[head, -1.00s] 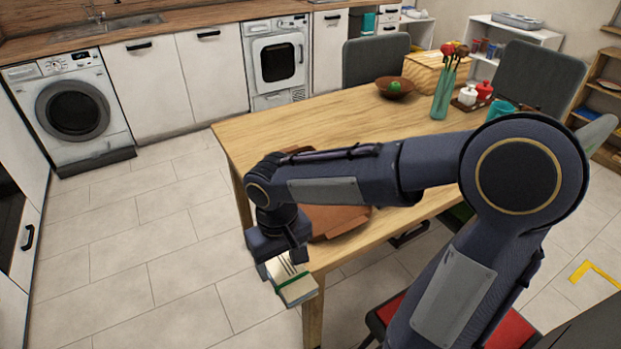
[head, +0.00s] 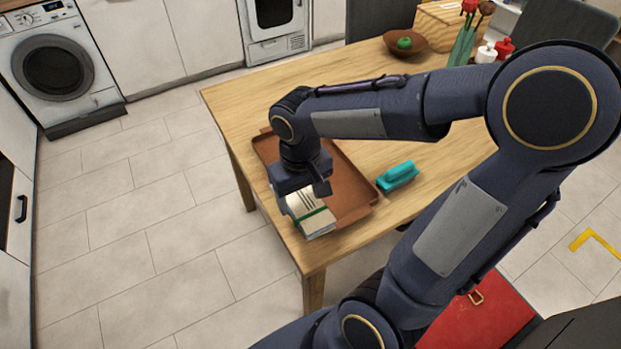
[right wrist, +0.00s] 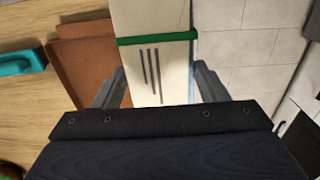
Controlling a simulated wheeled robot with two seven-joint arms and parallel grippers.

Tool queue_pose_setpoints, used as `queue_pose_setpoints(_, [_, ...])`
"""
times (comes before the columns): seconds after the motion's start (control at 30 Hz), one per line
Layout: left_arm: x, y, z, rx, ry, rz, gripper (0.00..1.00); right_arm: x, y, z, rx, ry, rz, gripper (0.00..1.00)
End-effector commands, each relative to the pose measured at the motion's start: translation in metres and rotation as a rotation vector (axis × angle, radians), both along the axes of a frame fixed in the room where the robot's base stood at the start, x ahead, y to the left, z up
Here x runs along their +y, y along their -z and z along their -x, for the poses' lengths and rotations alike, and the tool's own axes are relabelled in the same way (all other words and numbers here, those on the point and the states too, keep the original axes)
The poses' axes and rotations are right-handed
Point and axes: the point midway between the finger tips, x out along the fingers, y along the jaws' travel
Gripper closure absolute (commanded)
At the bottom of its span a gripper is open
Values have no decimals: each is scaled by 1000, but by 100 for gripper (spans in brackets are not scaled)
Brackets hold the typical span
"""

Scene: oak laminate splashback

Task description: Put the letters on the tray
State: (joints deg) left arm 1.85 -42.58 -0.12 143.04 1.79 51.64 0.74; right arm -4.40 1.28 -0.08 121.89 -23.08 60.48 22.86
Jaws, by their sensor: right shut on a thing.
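The letters (head: 313,218) are a pale bundle with a green band and dark lines on top. My right gripper (head: 303,196) is shut on the bundle; in the right wrist view the letters (right wrist: 153,60) sit between its two fingers (right wrist: 157,88). The tray (head: 345,180) is brown with a low rim and lies on the wooden table. The bundle is at the tray's front left edge in the head view, partly over the tray's outline; I cannot tell whether they touch. The arm hides part of the tray. My left gripper is not in view.
A teal brush-like object (head: 398,176) lies on the table (head: 235,105) right of the tray, and shows in the right wrist view (right wrist: 22,62). A brown bowl (head: 405,42) with a green fruit stands at the back. A red seat (head: 480,312) is in front of the table.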

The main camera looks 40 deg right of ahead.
Motion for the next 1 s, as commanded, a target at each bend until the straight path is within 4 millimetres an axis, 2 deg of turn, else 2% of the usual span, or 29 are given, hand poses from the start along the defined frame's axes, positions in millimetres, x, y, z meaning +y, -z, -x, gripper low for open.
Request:
queue_pose_setpoints(0.2, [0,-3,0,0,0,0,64,-41,25,-37,5,5,1,57])
queue_pose_setpoints(0.3, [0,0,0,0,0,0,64,-52,48,-47,7,3,1,57])
queue_pose_setpoints(0.4, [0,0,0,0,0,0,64,-60,62,-56,5,1,0,57])
queue_pose_setpoints(0.7, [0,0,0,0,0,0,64,-74,85,-69,3,2,1,57])
queue_pose_setpoints(0.83, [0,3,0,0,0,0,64,-73,105,-68,5,-2,1,57])
queue_pose_setpoints(1.0, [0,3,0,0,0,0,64,-73,113,-69,0,0,1,57])
